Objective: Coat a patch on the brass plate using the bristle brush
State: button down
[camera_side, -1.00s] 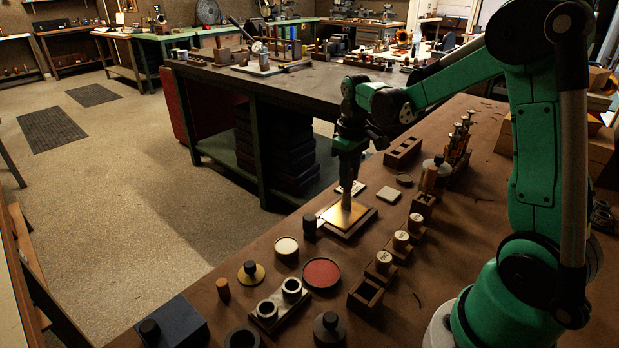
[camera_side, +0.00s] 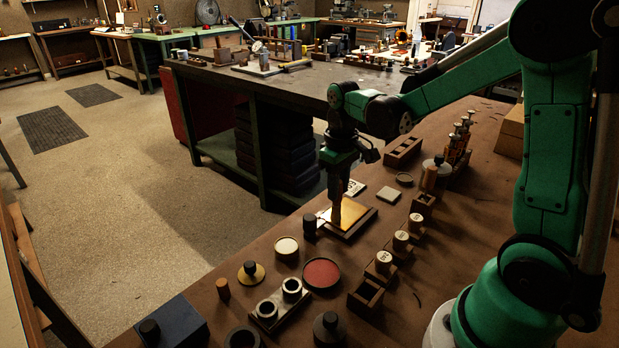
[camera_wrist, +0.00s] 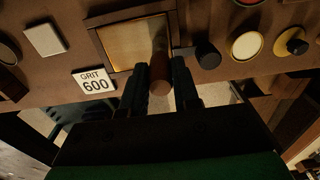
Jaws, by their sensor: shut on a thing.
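The brass plate (camera_side: 352,213) lies in a dark wooden frame on the brown bench, and its gold surface also shows in the wrist view (camera_wrist: 134,42). My gripper (camera_side: 338,184) is above the plate's left part, pointing down. In the wrist view its two dark fingers (camera_wrist: 160,86) are shut on a brown cylindrical handle, which I take to be the bristle brush (camera_wrist: 160,66). The brush stands about upright, its lower end over or on the plate's edge area. The bristles are hidden, and I cannot tell whether they touch. No coated patch is clearly visible.
A cream dish (camera_side: 286,247) and red dish (camera_side: 322,272) are nearer.

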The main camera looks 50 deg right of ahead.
jog(key=shift+d+f, duration=0.1)
jog(key=shift+d, duration=3.8)
jog(key=shift+s+d, duration=0.1)
jog(key=shift+s, duration=0.15)
jog(key=shift+s+a, duration=0.2)
jog(key=shift+a, duration=4.6)
notch_tip(320, 180, up, 8)
